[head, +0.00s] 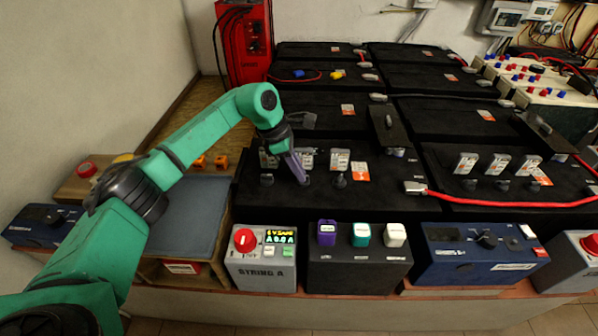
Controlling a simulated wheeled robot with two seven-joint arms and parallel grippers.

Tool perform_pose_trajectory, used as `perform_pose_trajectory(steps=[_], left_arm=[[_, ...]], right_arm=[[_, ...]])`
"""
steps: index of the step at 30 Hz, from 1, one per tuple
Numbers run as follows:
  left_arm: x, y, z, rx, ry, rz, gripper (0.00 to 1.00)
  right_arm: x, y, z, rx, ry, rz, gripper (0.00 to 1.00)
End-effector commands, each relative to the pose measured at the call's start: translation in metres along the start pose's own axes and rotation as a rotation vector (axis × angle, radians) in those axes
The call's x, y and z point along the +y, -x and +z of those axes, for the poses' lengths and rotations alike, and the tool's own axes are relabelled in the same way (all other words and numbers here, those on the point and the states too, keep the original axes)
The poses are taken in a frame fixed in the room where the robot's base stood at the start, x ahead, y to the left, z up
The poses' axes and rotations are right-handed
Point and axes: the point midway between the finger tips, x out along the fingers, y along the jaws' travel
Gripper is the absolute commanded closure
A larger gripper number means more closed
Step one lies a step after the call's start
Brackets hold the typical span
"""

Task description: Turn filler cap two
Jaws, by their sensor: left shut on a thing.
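A row of small dark filler caps sits on top of the near left black battery (385,195), with an upright pale tag behind each. The left cap (266,180) and the right cap (340,181) stand clear. My left gripper (302,180) reaches down from the green arm and is shut on the middle cap, filler cap two (305,182). The fingers hide most of that cap, so its turn angle cannot be seen. The tag behind it (307,156) is partly covered. My right gripper is not in view.
A red cable (500,203) runs across the right battery from a lug. Along the front edge stand the STRING A box (262,272), a dark switch box (358,276) and a blue box (480,262). A red charger (243,45) stands behind.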

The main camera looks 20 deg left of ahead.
Motion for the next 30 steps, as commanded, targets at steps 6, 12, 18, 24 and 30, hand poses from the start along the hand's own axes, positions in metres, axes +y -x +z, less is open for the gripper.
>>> perform_pose_trajectory(steps=[6, 12, 18, 24, 30], left_arm=[[0.0018, 0.0017, 0.001, -0.003, -0.031, -0.007, 1.0], [0.0017, 0.0019, 0.001, -0.003, -0.035, -0.009, 1.0], [0.0017, 0.0019, 0.001, -0.003, -0.035, -0.008, 0.75], [0.0011, 0.001, 0.0005, -0.001, -0.034, -0.011, 0.56], [0.0011, 0.0034, 0.0003, -0.001, -0.033, -0.011, 0.56]], right_arm=[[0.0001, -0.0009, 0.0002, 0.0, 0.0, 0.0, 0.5], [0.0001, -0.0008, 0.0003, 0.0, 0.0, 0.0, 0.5], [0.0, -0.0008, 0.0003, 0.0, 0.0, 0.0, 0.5], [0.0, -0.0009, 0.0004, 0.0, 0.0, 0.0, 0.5], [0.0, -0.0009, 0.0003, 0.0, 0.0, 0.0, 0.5]])
